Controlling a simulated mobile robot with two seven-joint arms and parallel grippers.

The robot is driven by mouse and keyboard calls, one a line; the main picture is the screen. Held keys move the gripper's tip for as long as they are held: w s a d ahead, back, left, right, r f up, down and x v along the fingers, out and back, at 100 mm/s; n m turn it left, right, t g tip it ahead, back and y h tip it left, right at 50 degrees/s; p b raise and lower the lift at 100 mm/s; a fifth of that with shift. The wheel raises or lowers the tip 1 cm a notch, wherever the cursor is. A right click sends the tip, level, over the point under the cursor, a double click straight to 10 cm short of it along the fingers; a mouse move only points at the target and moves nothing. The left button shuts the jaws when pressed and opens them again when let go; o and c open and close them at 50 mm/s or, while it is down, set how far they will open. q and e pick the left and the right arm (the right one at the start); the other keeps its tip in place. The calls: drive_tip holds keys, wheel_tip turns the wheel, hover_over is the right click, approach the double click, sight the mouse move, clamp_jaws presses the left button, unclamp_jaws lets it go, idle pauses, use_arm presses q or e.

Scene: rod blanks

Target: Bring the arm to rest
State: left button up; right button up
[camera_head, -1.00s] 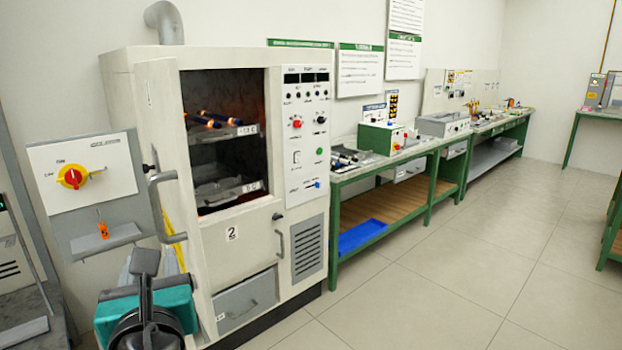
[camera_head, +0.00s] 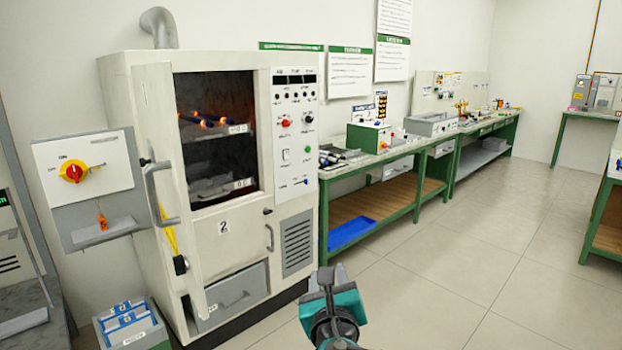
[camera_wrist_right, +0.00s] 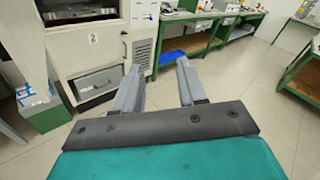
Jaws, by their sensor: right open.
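My right gripper (camera_head: 327,276) is at the bottom centre of the head view, in front of the furnace's right lower corner and over the floor. In the right wrist view its two grey fingers (camera_wrist_right: 158,82) are spread apart with nothing between them. The tall white furnace (camera_head: 291,211) stands at the left with its door (camera_head: 160,130) swung open. Blue rods with glowing orange ends (camera_head: 208,121) lie on its upper shelf. The lower shelf is dim. My left gripper is not in view.
Green workbenches (camera_head: 388,213) run along the wall to the right of the furnace, with a blue tray (camera_head: 350,232) on the lower shelf. A bin (camera_head: 118,335) with blue-edged dividers stands at bottom left. A switch panel (camera_head: 85,175) is left of the furnace. The tiled floor (camera_head: 470,270) is open.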

drive_tip(key=w+d+f+h, duration=0.1)
drive_tip(key=d+f+h, duration=0.1)
drive_tip(key=d, duration=0.6)
drive_tip(key=w+d+f+h, duration=0.1)
drive_tip(key=d+h, duration=0.1)
drive_tip(key=d, duration=0.5)
drive_tip(key=s+f+m+g+y, duration=0.55)
drive_tip(key=s+f+m, duration=0.65)
drive_tip(key=f+m, duration=0.4)
drive_tip(key=s+d+f+m+g, duration=0.1)
drive_tip(key=s+d+f+m, duration=0.2)
drive_tip(key=s+d+m, duration=0.35)
drive_tip(key=s+d+f+m+g, duration=0.1)
drive_tip(key=s+d+f+m, duration=0.2)
drive_tip(key=s+m, duration=0.7)
drive_tip(key=a+m+t, duration=0.1)
drive_tip(key=a+m, duration=0.3)
drive_tip(key=a, duration=0.6)
drive_tip(key=shift+w+m, duration=0.15)
drive_tip(key=shift+m, duration=0.2)
drive_tip(key=shift+r+y, duration=0.1)
drive_tip(key=shift+y, duration=0.15)
